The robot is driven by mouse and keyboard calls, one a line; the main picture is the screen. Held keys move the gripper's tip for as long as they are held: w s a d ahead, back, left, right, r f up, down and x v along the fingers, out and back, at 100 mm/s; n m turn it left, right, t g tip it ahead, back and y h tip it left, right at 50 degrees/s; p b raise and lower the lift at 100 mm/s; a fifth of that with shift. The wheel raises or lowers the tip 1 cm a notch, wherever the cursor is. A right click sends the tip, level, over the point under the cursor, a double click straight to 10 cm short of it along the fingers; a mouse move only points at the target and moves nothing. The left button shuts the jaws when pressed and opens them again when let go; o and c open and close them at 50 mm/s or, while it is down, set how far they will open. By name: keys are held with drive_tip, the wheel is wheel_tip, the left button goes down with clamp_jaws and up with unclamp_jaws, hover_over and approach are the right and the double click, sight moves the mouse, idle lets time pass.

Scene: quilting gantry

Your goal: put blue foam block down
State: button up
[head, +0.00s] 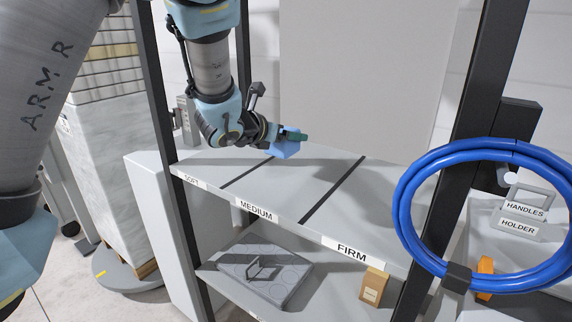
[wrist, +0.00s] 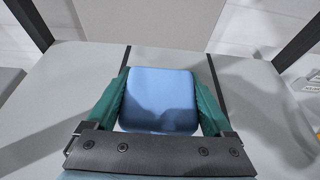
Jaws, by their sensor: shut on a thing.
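The blue foam block (head: 286,148) is held by my gripper (head: 293,137) near the middle of the upper shelf (head: 312,168). In the wrist view the blue block (wrist: 160,100) sits between the two green fingers of my gripper (wrist: 159,103), one on each side. The shelf has sections labelled SOFT, MEDIUM and FIRM, split by dark strips. In the wrist view the block is over the section between the two strips, the MEDIUM section (head: 275,187). I cannot tell whether its underside touches the shelf.
Dark uprights (head: 472,75) frame the shelf. A lower shelf holds a grey tray (head: 268,272) and a small brown box (head: 374,287). A blue coiled hose (head: 403,205) hangs at the right, near a HANDLES HOLDER (head: 520,228). The upper shelf surface is otherwise clear.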

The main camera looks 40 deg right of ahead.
drive_tip(key=shift+f+p, duration=0.65)
drive_tip(key=shift+f, duration=2.4)
drive_tip(key=shift+f, duration=0.1)
drive_tip(key=o, duration=1.2)
drive_tip(key=shift+c, duration=0.2)
drive_tip(key=b+v, duration=0.3)
drive_tip(key=v, duration=0.9)
drive_tip(key=shift+s, duration=0.1)
